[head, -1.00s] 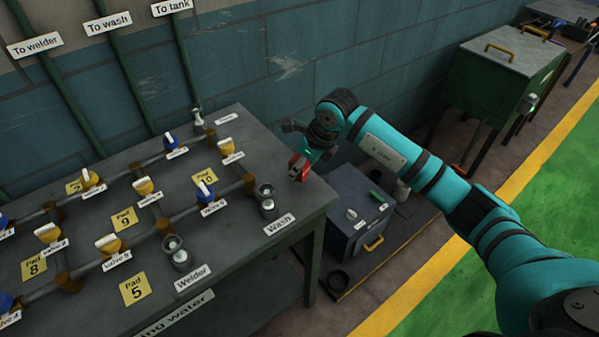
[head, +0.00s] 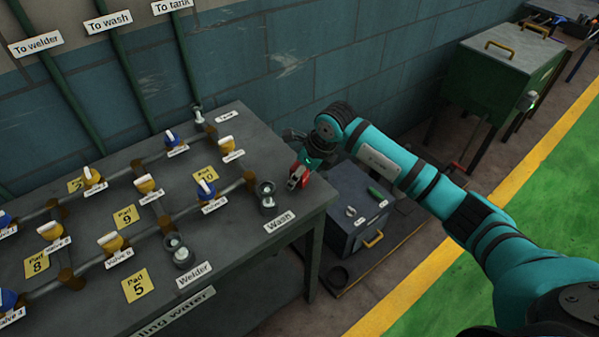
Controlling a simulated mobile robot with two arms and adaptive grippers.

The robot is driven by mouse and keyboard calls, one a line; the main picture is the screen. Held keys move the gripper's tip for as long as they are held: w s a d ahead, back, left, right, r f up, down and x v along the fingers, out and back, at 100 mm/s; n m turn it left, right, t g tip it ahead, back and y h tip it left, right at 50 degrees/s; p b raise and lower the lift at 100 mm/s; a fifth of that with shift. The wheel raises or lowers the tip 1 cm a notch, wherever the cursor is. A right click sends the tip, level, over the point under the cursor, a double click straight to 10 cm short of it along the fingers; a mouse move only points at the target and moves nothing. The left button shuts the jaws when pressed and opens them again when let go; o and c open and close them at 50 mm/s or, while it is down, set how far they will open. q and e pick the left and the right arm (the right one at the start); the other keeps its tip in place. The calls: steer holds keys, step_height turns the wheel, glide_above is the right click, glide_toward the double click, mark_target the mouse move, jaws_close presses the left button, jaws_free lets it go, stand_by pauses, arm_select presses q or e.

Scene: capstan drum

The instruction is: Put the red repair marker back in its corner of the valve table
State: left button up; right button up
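The red repair marker (head: 298,178) is at the back right corner of the grey valve table (head: 240,290), to the right of the Wash fitting. My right gripper (head: 302,169) reaches in from the right, over this corner, and appears shut on the marker. Its fingers are small and partly hidden, and I cannot tell whether the marker touches the table top. My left gripper is not in view.
Blue and yellow valves on pipes, yellow pad labels and the Wash cup fitting (head: 266,196) fill the table left of the marker. A grey cabinet (head: 350,215) stands on the floor right of the table. The blue wall is close behind.

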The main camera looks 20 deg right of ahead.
steer(key=shift+d+r, duration=0.15)
steer(key=shift+r, duration=0.25)
steer(key=b+v, duration=0.1)
steer(key=v, duration=1)
steer(key=shift+r+b, duration=0.2)
steer(key=shift+b, duration=0.15)
